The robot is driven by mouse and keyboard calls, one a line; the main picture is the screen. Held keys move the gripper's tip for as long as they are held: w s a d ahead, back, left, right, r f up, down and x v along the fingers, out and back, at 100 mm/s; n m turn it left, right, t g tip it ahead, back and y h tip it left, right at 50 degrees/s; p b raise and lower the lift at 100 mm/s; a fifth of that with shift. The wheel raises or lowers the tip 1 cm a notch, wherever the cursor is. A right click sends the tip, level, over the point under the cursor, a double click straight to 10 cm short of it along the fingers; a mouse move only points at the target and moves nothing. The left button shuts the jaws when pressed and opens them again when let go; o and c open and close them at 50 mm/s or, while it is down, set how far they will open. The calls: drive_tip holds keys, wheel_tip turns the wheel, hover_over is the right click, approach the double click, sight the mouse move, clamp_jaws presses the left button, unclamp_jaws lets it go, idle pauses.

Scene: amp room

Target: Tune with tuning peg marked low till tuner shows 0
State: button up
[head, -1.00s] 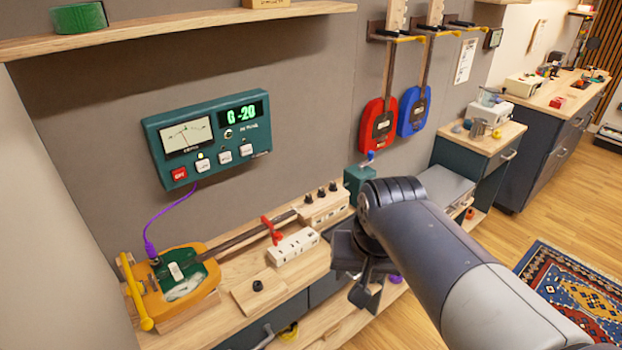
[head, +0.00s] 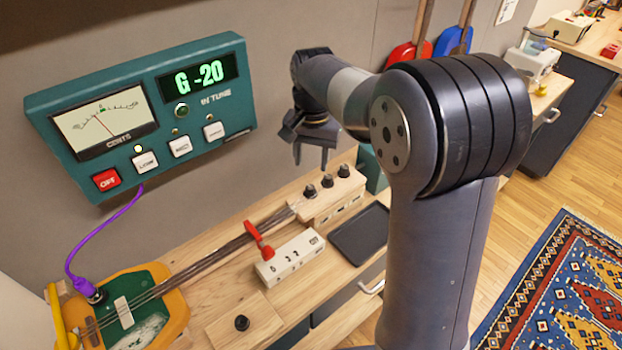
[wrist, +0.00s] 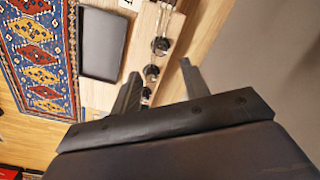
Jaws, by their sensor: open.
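The green tuner (head: 150,110) on the wall shows "G -20" and its needle leans left. A yellow lamp is lit above its leftmost white button (head: 145,161). The instrument (head: 140,305) lies on the bench, and its wooden head (head: 325,203) carries three black tuning pegs (head: 326,180). I cannot read which peg is marked low. My gripper (head: 312,158) is open and empty, above the pegs and apart from them. In the wrist view, the pegs (wrist: 151,72) run in a row below my open gripper (wrist: 158,88), the nearest partly hidden near one finger.
A small wooden board with a black knob (head: 242,323) is at the front. A purple cable (head: 100,238) joins tuner and instrument.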

sight(310, 188)
wheel_tip(310, 188, down, 9)
drive_tip(key=shift+a+r, duration=0.1)
drive_tip(key=shift+c, duration=0.4)
clamp_jaws()
